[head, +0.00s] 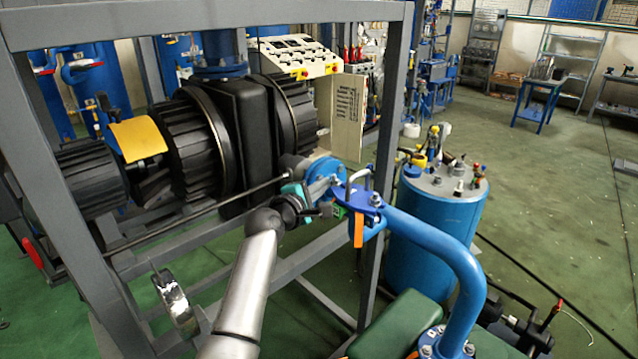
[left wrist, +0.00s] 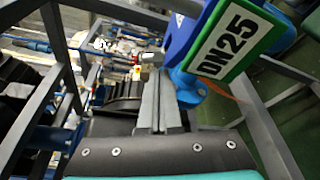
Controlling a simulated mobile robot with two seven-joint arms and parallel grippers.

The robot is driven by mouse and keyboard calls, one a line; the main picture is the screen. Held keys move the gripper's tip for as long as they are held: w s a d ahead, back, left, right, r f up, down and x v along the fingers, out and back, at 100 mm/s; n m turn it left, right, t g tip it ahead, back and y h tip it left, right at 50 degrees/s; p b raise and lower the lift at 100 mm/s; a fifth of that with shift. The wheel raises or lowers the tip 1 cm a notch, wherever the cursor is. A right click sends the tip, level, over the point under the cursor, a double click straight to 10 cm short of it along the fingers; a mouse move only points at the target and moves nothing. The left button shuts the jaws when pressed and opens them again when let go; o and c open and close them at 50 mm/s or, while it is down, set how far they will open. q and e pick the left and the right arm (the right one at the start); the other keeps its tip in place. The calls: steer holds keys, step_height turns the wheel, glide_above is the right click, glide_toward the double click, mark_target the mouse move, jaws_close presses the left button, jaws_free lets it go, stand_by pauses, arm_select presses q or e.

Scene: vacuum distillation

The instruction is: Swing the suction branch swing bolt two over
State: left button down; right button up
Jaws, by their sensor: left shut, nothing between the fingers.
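The suction branch is a blue pipe (head: 440,250) that ends at a blue flange joint (head: 362,200). Small metal bolts (head: 376,199) show on the flange; I cannot tell which is swing bolt two. An orange tag hangs below the flange. My left gripper (head: 324,208) is at the left side of this joint, shut and empty. In the left wrist view its closed fingers (left wrist: 160,100) point up the picture, with the blue joint (left wrist: 188,85) close on the right. A green-framed DN25 plate (left wrist: 230,45) partly covers the joint there. My right gripper is not in view.
A grey steel frame (head: 388,130) stands close around the joint. Large black ribbed pump bodies (head: 185,145) are to the left, and a blue tank (head: 435,235) stands to the right. Open green floor (head: 560,200) lies further right.

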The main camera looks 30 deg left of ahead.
arm_select(q)
steer(key=shift+s+d+r+m+t+b, duration=0.15)
steer(key=shift+m+t+b, duration=0.15)
steer(key=shift+m, duration=0.25)
steer(key=shift+w+d+r+m+t+b, duration=0.1)
steer(key=shift+d+m+t+b, duration=0.05)
steer(key=shift+m+b, duration=0.4)
steer(key=shift+s+d+r+m+t+b, duration=0.15)
steer(key=shift+m+t+b, duration=0.1)
steer(key=shift+m, duration=0.35)
